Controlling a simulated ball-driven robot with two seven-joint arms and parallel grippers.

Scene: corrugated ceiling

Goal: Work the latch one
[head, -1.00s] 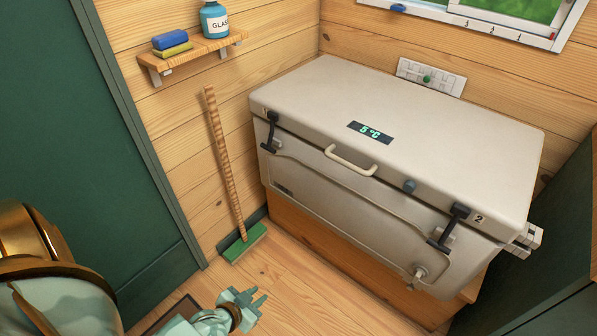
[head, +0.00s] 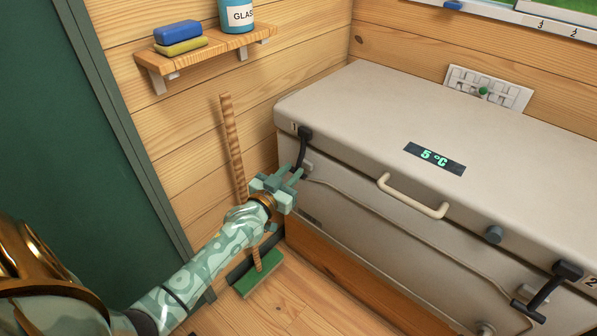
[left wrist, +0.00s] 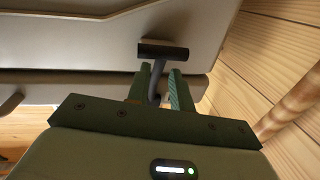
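Latch one (head: 303,147) is the black latch beside the "1" label at the left end of the cooler's (head: 400,105) front. Its dark crossbar and stem show in the left wrist view (left wrist: 163,50). My left gripper (head: 291,172) is at the lower part of this latch. In the left wrist view its two green fingers (left wrist: 160,70) are apart, with the latch's stem seen between them; I cannot tell whether either finger touches it. The lid is down. My right gripper is not in view.
Latch two (head: 547,288) is at the cooler's right end. A pale handle (head: 412,196) and a grey knob (head: 493,234) are on its front. A broom (head: 234,150) leans on the wall behind my left arm. A shelf (head: 205,55) is above.

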